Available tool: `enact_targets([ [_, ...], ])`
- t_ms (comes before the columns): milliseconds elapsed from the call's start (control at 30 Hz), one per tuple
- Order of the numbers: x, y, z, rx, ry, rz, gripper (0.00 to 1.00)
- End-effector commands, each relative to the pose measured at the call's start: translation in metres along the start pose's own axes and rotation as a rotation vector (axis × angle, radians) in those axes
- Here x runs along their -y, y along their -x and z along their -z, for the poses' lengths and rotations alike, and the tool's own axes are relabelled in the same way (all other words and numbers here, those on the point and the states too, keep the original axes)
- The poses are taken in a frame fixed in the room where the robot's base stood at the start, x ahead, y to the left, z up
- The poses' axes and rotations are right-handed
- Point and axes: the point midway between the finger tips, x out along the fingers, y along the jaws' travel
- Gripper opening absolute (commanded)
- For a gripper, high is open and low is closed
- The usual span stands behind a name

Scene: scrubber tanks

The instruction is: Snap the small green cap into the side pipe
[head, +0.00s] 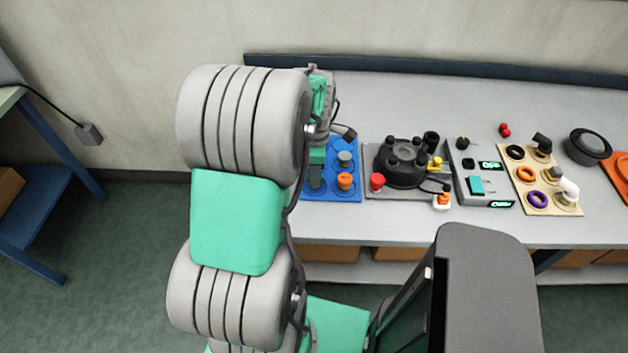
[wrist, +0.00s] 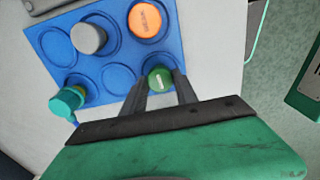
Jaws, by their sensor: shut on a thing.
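In the wrist view a small green cap (wrist: 160,77) with a pale mark on top sits between the fingertips of my gripper (wrist: 162,84). The gripper is shut on it. The cap is over or in a round recess at the near right of the blue tray (wrist: 120,72); I cannot tell if it is lifted. In the head view the blue tray (head: 331,194) is partly behind my arm, and the cap and fingertips cannot be made out. A black round tank unit (head: 404,165) stands right of the tray. Which part is the side pipe is unclear.
A grey cap (wrist: 88,38), an orange cap (wrist: 145,20) and a teal piece (wrist: 67,101) are on the tray. Farther right are a red knob (head: 377,182), a grey control box (head: 482,185) and a board (head: 532,198) with rings and elbow pipes.

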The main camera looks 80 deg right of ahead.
Motion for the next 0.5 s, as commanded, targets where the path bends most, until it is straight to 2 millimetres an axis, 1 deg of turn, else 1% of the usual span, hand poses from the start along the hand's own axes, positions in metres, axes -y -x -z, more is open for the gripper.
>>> enact_targets([
  [167,0.0,0.002,0.0,0.0,0.0,0.0,0.0],
  [500,0.0,0.026,0.0,0.0,0.0,0.0,0.0],
])
